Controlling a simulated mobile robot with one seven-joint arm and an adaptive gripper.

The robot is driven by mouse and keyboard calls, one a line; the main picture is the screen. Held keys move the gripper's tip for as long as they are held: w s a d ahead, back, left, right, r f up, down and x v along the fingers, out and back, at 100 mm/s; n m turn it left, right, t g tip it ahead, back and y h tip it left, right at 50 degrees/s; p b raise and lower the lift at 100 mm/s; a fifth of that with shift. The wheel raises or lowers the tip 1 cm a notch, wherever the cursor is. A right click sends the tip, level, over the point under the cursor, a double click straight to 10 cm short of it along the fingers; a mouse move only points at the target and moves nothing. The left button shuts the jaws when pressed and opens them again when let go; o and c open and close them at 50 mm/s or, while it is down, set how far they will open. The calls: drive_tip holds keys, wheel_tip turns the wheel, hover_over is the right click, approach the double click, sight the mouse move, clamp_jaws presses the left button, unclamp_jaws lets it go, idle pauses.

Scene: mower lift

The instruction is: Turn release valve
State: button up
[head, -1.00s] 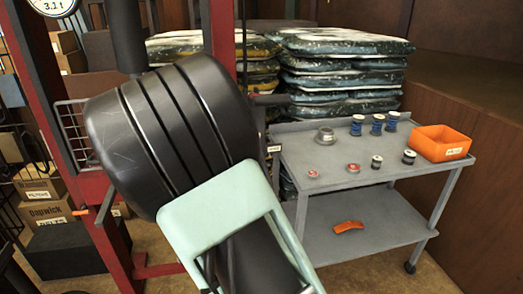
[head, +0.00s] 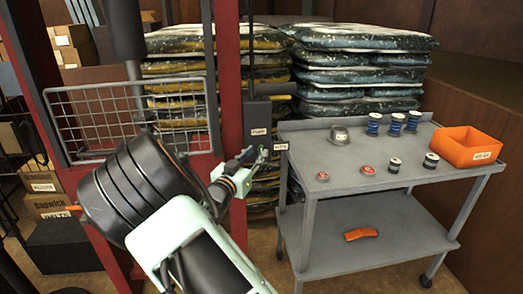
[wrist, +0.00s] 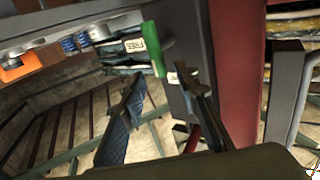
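A small green lever (head: 263,151), which appears to be the release valve, sits at the side of the dark box on the red post in the head view, by a white label (head: 281,146). In the wrist view the green lever (wrist: 153,48) stands just ahead of my fingertips, near the line between them. My gripper (head: 256,154) is at the lever in the head view. In the wrist view my gripper (wrist: 156,76) is open, its two dark fingers well apart with nothing held. I cannot tell whether a finger touches the lever.
The dark pump box (head: 257,115) is on the red post (head: 229,80). A wire guard (head: 130,118) is to the left. A grey cart (head: 355,155) with spools and an orange bin (head: 467,147) stands close on the right. Stacked bags (head: 360,65) fill the back.

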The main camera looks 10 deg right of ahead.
sight(260, 149)
drive_tip(key=shift+x, duration=2.35)
clamp_jaws()
